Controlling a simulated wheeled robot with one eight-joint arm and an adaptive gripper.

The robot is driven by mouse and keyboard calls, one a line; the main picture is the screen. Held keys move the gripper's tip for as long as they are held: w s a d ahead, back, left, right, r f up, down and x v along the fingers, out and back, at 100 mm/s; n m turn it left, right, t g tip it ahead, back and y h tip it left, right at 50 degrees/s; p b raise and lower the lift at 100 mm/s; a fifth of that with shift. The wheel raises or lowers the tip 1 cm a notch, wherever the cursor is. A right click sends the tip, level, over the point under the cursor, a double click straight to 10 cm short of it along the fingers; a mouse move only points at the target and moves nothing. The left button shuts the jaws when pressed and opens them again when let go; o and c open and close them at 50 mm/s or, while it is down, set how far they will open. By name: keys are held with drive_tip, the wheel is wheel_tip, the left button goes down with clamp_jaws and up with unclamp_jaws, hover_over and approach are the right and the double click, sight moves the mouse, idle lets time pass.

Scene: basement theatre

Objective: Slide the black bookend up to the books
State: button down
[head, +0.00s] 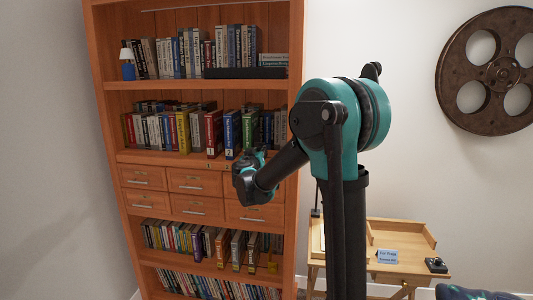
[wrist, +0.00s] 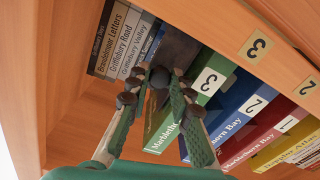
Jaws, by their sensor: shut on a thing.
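The black bookend (wrist: 178,46) shows in the wrist view as a dark plate with a round black knob. My gripper (wrist: 160,80) is shut on the knob, one finger on either side. The numbered books lie to the right of the bookend in this view: green 3 (wrist: 207,82), blue 2 (wrist: 247,100) and red 1 (wrist: 285,122). I cannot tell whether the plate touches the green book. In the head view my gripper (head: 250,160) is at the middle book shelf, below the blue book 2 (head: 232,133). The bookend is hidden there.
Grey and dark books (wrist: 120,45) stand on the bookend's other side in the wrist view, close to it. Number labels (wrist: 257,46) mark the shelf edge. Drawers (head: 186,184) sit below this shelf in the head view. A small desk (head: 408,240) stands at right.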

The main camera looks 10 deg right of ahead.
drive_tip(key=c, duration=1.3)
unclamp_jaws()
drive_tip(key=shift+c, duration=0.2)
